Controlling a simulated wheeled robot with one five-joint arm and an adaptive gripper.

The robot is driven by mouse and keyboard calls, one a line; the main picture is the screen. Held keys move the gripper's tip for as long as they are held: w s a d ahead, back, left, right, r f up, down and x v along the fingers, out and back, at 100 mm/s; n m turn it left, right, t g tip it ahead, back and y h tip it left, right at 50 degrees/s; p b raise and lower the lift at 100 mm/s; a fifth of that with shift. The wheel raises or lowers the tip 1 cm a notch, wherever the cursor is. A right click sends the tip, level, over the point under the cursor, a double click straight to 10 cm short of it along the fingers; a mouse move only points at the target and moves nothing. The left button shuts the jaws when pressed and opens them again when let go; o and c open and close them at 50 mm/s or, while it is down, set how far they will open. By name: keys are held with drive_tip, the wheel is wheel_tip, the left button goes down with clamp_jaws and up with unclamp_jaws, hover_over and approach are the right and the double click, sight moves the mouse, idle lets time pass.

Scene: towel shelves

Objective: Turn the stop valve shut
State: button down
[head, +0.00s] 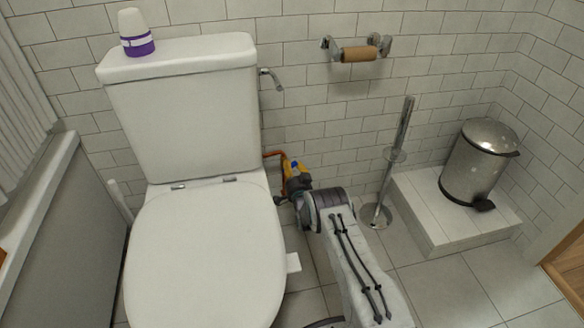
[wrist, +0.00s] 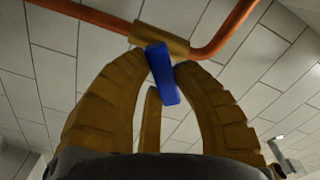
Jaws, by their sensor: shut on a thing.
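The stop valve has a brass body (wrist: 160,38) on a copper pipe (wrist: 95,14) and a blue lever handle (wrist: 161,75), seen close up in the wrist view. The handle points roughly across the pipe, slightly tilted. My gripper (wrist: 163,68) has its yellow-brown fingers closed on both sides of the handle, with the fingertips near the valve body. In the head view my gripper (head: 291,168) is low at the wall, right of the toilet, and the copper pipe (head: 274,153) shows beside it. My gripper hides most of the valve there.
The toilet (head: 205,250) stands close on the left, with a flush lever (head: 271,79) on its tank. A toilet brush in a holder (head: 376,215) stands to the right. A metal bin (head: 479,160) sits on a tiled step (head: 430,215). Some floor is free at lower right.

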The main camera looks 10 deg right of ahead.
drive_tip(key=c, duration=0.9)
unclamp_jaws()
drive_tip(key=shift+c, duration=0.2)
drive_tip(key=shift+s, duration=0.1)
drive_tip(key=s, duration=1.1)
drive_tip(key=shift+s, duration=0.35)
drive_tip(key=shift+a, duration=0.1)
